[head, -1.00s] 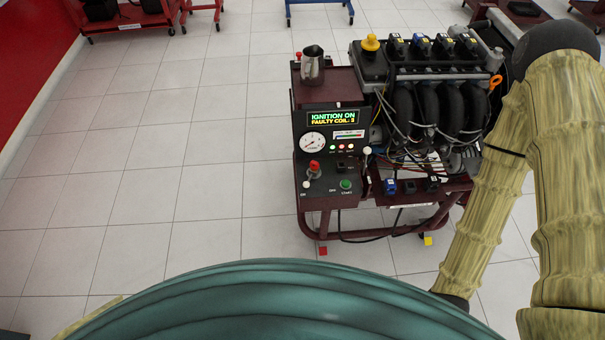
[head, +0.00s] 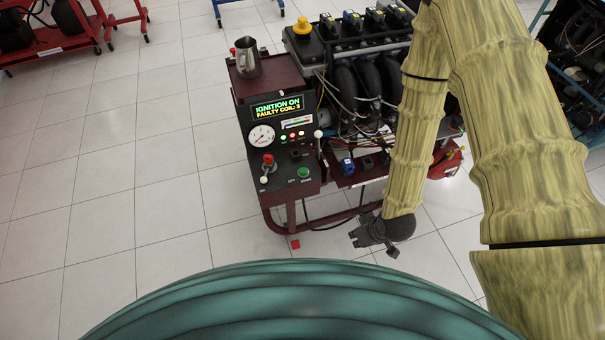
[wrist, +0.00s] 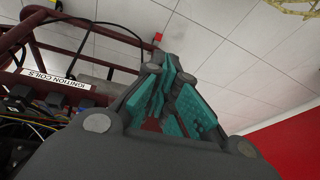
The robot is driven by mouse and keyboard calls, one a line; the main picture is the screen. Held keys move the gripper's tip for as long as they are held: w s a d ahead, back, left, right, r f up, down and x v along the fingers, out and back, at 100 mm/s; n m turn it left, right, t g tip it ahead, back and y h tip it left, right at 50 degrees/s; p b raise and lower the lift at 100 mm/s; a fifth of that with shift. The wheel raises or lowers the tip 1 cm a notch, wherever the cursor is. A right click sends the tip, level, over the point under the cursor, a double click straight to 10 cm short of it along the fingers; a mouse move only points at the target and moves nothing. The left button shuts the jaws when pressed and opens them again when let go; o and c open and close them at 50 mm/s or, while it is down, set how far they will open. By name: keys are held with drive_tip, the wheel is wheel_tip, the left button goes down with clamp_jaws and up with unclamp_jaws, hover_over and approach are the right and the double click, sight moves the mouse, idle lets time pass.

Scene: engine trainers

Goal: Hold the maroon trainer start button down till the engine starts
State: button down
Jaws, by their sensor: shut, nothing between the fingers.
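The maroon trainer (head: 282,220) stands left of my arm in the head view. My gripper (head: 362,236) hangs right of and below the panel, apart from the button. In the wrist view, the gripper (wrist: 172,75) is shut and empty; the button is not seen there.
A metal jug (head: 247,58) stands on top of the trainer. The engine (head: 355,85) with hoses and wires is behind my arm. An "IGNITION COILS" label (wrist: 55,79) shows in the wrist view. Red carts (head: 60,38) stand at the far left. The tiled floor on the left is clear.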

drive_tip(key=w+a+r+n+y+b, duration=0.1)
drive_tip(key=w+a+r+n, duration=0.3)
drive_tip(key=w, duration=0.4)
drive_tip(key=w+a+r+n+t+y+b, duration=0.1)
drive_tip(key=w+a+r+n+y+b, duration=0.1)
drive_tip(key=w+a+n, duration=0.4)
drive_tip(key=w+a+r+n+t+y+b, duration=0.1)
drive_tip(key=w+a+r+n+b, duration=0.3)
drive_tip(key=w, duration=0.5)
wheel_tip(320, 180, up, 3)
drive_tip(key=shift+w+a+n+y, duration=0.3)
drive_tip(key=shift+a+n+y, duration=0.4)
drive_tip(key=shift+a+n, duration=0.4)
drive_tip(key=shift+f, duration=0.1)
drive_tip(key=b, duration=0.6)
hover_over(302, 173)
wheel_tip(302, 173, down, 7)
drive_tip(key=shift+f, duration=0.85)
drive_tip(key=shift+f+b, duration=0.65)
drive_tip(key=shift+f, duration=0.25)
idle(1.3)
